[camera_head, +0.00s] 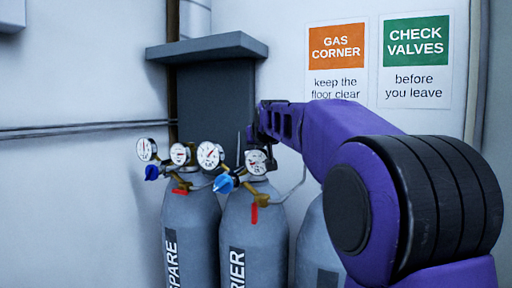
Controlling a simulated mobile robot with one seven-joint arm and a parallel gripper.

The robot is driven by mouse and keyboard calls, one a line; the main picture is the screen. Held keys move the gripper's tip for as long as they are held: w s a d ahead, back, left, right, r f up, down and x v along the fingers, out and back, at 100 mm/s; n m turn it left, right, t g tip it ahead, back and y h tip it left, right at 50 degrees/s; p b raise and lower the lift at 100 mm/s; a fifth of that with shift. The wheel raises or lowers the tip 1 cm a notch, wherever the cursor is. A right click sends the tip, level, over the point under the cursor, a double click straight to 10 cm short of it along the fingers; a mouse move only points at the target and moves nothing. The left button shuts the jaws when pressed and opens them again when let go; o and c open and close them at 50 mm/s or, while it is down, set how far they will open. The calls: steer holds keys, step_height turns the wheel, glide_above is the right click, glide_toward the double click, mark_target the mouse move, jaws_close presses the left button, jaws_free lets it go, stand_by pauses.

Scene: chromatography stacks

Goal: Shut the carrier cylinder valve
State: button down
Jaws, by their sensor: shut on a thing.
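The carrier cylinder (263,231) is grey, with a dark label whose visible letters end in "RIER". It stands upright in the middle, with a brass fitting, white dial gauges (257,161), a blue regulator knob (224,183) and a red tag at its neck. My gripper (254,139) is at the top of this cylinder, pointing down behind the gauges. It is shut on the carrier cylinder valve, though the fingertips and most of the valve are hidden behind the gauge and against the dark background.
The spare cylinder (187,222) with its own gauges (147,149) stands close on the left. Another grey cylinder (318,240) stands on the right, partly behind my purple arm. A grey shelf (205,47) juts from the wall above. Two signs hang on the wall.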

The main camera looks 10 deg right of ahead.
steer(key=shift+a, duration=0.2)
steer(key=m+h, duration=0.2)
steer(key=a+m+g+h+b, duration=0.1)
steer(key=m+h, duration=0.1)
steer(key=h, duration=0.1)
steer(key=m+g+h, duration=0.1)
steer(key=m+h, duration=0.1)
steer(key=m, duration=0.1)
steer(key=shift+w+a+r+h+b, duration=0.1)
steer(key=shift+w+a+h+b, duration=0.2)
steer(key=shift+h+b, duration=0.1)
steer(key=shift+g, duration=0.4)
steer(key=c, duration=0.9)
jaws_free()
